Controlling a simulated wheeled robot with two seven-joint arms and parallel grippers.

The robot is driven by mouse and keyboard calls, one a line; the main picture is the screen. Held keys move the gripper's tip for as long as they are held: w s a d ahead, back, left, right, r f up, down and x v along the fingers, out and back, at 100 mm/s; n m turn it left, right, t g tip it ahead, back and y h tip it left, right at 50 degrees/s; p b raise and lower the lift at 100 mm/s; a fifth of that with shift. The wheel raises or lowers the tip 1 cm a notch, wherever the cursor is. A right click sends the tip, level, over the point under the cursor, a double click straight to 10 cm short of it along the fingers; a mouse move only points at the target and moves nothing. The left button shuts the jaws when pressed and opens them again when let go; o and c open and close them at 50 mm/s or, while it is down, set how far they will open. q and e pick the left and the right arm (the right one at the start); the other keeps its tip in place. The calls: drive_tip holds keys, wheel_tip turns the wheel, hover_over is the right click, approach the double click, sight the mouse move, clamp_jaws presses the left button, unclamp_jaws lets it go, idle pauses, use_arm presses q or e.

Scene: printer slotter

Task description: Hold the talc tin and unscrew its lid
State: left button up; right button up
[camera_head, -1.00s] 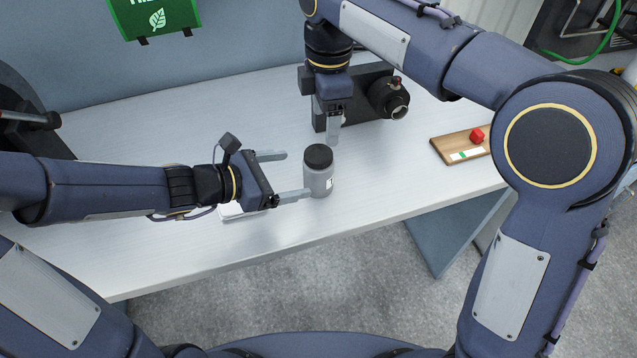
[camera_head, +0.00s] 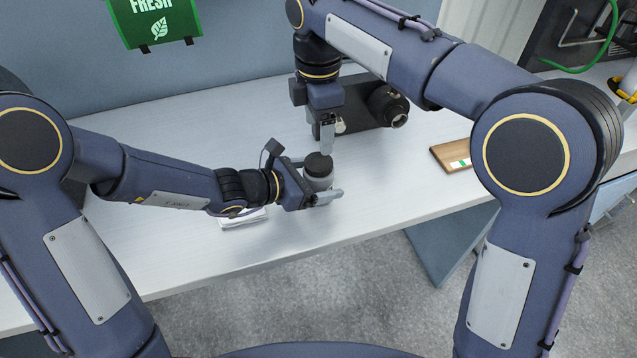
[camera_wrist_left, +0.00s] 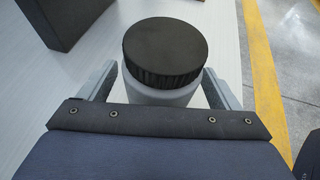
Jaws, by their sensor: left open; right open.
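The talc tin (camera_head: 319,182) is a grey cylinder with a black ribbed lid (camera_head: 318,163). It stands upright on the white table. My left gripper (camera_head: 318,180) is open, with one finger on each side of the tin's body below the lid. The left wrist view shows the lid (camera_wrist_left: 165,50) from above and the grey body (camera_wrist_left: 160,95) between the spread fingers. My right gripper (camera_head: 327,138) points down just behind and above the lid, open and apart from it. The tin's lower part is partly hidden by my left gripper.
A dark device with a round lens-like part (camera_head: 388,106) stands behind the tin. A wooden board (camera_head: 452,157) lies at the right of the table. A small white item (camera_head: 243,219) lies under my left wrist. The table's front edge is close to the tin.

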sight(319, 162)
use_arm(q)
drive_tip(key=c, duration=1.8)
clamp_jaws()
use_arm(e)
drive_tip(key=m, duration=0.3)
drive_tip(key=f+m, duration=0.1)
drive_tip(key=m, duration=0.2)
drive_tip(key=shift+s+a, duration=0.1)
drive_tip(key=shift+a, duration=0.1)
drive_tip(key=m, duration=0.6)
drive_tip(key=shift+s+a+f, duration=0.1)
drive_tip(key=shift+a+f, duration=0.05)
drive_tip(key=shift+f, duration=0.05)
drive_tip(key=m, duration=0.4)
drive_tip(key=shift+m, duration=0.3)
drive_tip(key=m, duration=0.4)
drive_tip(key=shift+r, duration=0.1)
drive_tip(key=m, duration=0.4)
drive_tip(key=shift+r+m, duration=0.2)
drive_tip(key=shift+m, duration=0.2)
drive_tip(key=m, duration=0.6)
drive_tip(key=shift+w+d+r, duration=0.2)
drive_tip(key=shift+d+r, duration=0.15)
drive_tip(key=shift+f, duration=3.95)
drive_tip(key=shift+c, duration=0.4)
